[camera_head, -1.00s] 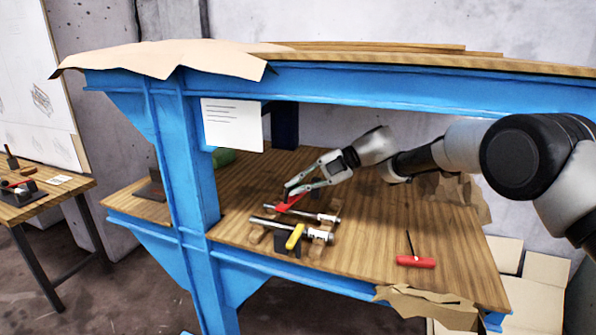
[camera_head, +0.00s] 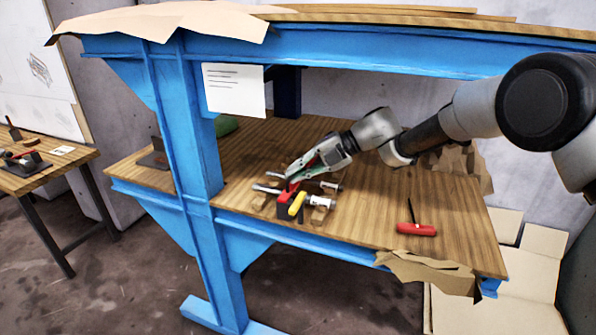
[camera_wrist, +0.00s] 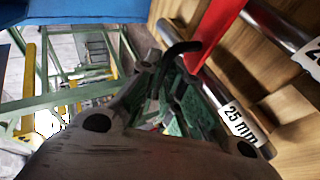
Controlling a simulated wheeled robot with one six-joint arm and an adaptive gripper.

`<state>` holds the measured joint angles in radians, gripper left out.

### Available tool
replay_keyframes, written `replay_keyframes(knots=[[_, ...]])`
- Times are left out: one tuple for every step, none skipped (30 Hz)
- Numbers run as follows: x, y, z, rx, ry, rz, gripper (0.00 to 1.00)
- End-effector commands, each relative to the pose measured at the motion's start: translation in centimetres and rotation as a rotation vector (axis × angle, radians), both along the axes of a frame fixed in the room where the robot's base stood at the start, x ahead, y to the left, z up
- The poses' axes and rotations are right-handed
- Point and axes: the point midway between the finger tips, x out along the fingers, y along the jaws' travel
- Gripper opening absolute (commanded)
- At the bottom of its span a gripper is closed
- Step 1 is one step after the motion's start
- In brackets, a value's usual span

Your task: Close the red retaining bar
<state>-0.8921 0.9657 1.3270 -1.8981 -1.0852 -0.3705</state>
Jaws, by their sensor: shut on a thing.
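The red retaining bar (camera_head: 293,187) is at the fixture on the bench shelf, beside a yellow handle (camera_head: 297,204). Its red part also shows at the top of the wrist view (camera_wrist: 218,28), crossing over metal rods. Two metal rods (camera_head: 320,202) lie across wooden supports; one carries a "25 mm" label (camera_wrist: 241,126). The fingers hide part of the bar, and its exact contact with the rods cannot be told.
A red-handled T-tool (camera_head: 416,229) lies right of the fixture. The blue bench frame (camera_head: 197,150) has an upright at left and a beam above the shelf. Torn cardboard (camera_head: 430,272) hangs at the front edge. The wooden shelf (camera_head: 375,205) between fixture and T-tool is clear.

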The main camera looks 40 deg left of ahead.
Motion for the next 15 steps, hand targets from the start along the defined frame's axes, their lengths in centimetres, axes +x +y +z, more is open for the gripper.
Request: replay_keyframes(knots=[[-0.03,-0.15,-0.59,-0.007,-0.003,0.002,0.12],[-0.04,-0.15,-0.61,-0.007,-0.003,0.003,0.17],[-0.05,-0.15,-0.62,-0.008,-0.002,0.002,0.18],[-0.06,-0.15,-0.61,-0.008,-0.002,0.002,0.18],[-0.06,-0.14,-0.59,-0.008,-0.002,0.002,0.18],[-0.07,-0.14,-0.57,-0.007,-0.001,0.003,0.18],[-0.07,-0.13,-0.55,-0.007,-0.001,0.003,0.18],[-0.07,-0.13,-0.53,-0.007,-0.001,0.003,0.18],[-0.07,-0.13,-0.51,-0.007,0.000,0.003,0.18],[-0.07,-0.12,-0.48,-0.007,0.000,0.003,0.18],[-0.06,-0.11,-0.44,-0.006,0.001,0.003,0.18],[-0.02,-0.08,-0.33,-0.007,0.005,0.002,0.18],[0.03,-0.05,-0.19,-0.008,0.010,0.002,0.18],[0.08,-0.02,0.01,-0.009,0.018,0.002,0.18],[0.18,0.03,0.34,-0.013,0.033,0.002,0.18]])
